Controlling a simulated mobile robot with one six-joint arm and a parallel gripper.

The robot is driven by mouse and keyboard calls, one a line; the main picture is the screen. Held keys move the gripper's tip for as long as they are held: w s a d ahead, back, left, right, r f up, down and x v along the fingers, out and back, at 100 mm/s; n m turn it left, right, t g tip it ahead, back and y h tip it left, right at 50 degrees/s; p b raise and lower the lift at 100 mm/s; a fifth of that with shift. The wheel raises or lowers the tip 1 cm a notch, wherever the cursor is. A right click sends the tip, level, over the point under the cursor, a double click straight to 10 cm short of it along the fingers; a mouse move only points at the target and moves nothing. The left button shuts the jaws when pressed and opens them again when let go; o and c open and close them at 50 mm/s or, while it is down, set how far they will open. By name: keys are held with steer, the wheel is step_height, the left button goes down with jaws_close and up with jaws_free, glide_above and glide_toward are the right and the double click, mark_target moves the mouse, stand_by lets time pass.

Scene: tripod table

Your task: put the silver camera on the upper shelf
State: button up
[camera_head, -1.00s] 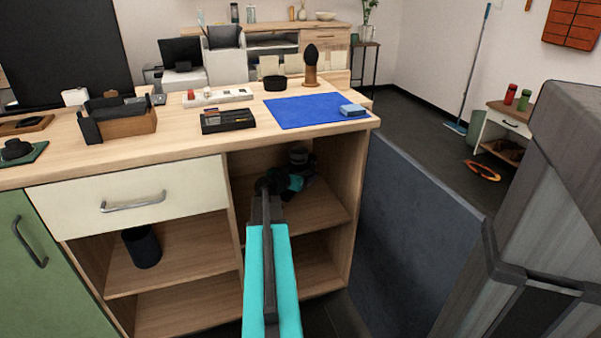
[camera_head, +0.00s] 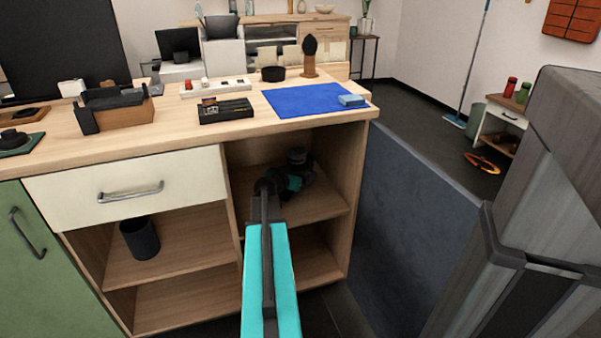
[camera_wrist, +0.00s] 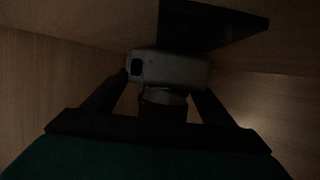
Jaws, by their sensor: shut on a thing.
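The silver camera (camera_wrist: 168,69) sits between the two fingers of my gripper (camera_wrist: 166,98) in the dark wrist view, with its dark lens facing my wrist. In the head view my gripper (camera_head: 292,181) reaches into the right-hand compartment of the desk, above the upper shelf (camera_head: 322,204). The gripper is shut on the camera. A dark round object (camera_head: 297,156) shows just beyond the gripper; I cannot tell whether it is part of the camera. Whether the camera touches the shelf is hidden.
Wooden walls close in on both sides of the gripper, with the desktop (camera_head: 180,140) above. A dark flat piece (camera_wrist: 215,22) lies just beyond the camera. A dark cup (camera_head: 140,238) stands in the left compartment. A grey panel (camera_head: 410,235) stands to the right.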

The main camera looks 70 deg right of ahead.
steer(key=shift+s+f+b, duration=0.15)
steer(key=shift+f+b, duration=0.35)
steer(key=shift+b, duration=0.1)
steer(key=shift+a+f, duration=0.1)
steer(key=shift+f, duration=0.05)
steer(key=shift+c, duration=0.9)
steer(key=o, duration=1.9)
steer(key=shift+f, duration=0.2)
steer(key=shift+c, duration=0.2)
steer(key=shift+o, duration=0.5)
steer(key=shift+r, duration=0.2)
steer(key=shift+r, duration=0.25)
steer(key=shift+r+p, duration=0.65)
steer(key=shift+p, duration=0.4)
steer(key=shift+p+v, duration=0.5)
steer(key=shift+v, duration=3.1)
steer(key=shift+f, duration=0.1)
